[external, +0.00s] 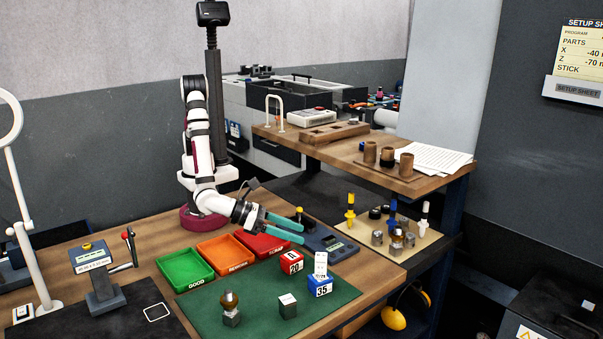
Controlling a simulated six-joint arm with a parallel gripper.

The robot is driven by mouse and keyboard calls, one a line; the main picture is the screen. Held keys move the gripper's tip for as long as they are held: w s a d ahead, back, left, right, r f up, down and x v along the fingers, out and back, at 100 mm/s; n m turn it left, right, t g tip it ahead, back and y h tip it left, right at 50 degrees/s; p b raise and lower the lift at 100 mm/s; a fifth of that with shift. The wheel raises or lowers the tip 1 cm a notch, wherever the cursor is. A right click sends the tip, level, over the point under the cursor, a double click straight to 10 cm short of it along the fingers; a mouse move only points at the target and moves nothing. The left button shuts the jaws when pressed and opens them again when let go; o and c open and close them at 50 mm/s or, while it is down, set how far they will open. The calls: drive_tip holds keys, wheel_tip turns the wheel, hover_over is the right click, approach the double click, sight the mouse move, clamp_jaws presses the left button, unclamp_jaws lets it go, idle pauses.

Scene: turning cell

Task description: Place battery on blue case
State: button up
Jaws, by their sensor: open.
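A small blue case (320,287) marked 35 stands on the green mat at its right side. A white upright piece (321,264) with small dark marks is on or right behind the blue case; I cannot tell which. Nothing in view can be made out clearly as a battery. My gripper (301,234) has two teal fingers, spread apart with nothing visible between them. It is above the bench, behind and to the left of the blue case, apart from it.
A red block (291,262) marked 20 stands just left of the blue case. A metal cube (288,305) and a metal block with a brown knob (231,310) are on the green mat (260,290). Green, orange and red trays (225,253) line its back edge.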

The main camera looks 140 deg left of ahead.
drive_tip(key=s+a+r+n+g, duration=0.3)
drive_tip(key=s+a+r+n, duration=0.15)
drive_tip(key=s, duration=0.25)
drive_tip(key=s+a+r+n+g, duration=0.3)
drive_tip(key=s+r+n, duration=0.1)
drive_tip(key=s+n, duration=0.15)
drive_tip(key=s+d+n+g+h, duration=0.1)
drive_tip(key=s+d+n+h, duration=0.3)
drive_tip(key=s, duration=0.6)
drive_tip(key=s+d+n+g+h, duration=0.1)
drive_tip(key=s+d+n+h, duration=0.3)
drive_tip(key=s, duration=0.7)
drive_tip(key=shift+n+g+h, duration=0.3)
drive_tip(key=shift+n, duration=0.4)
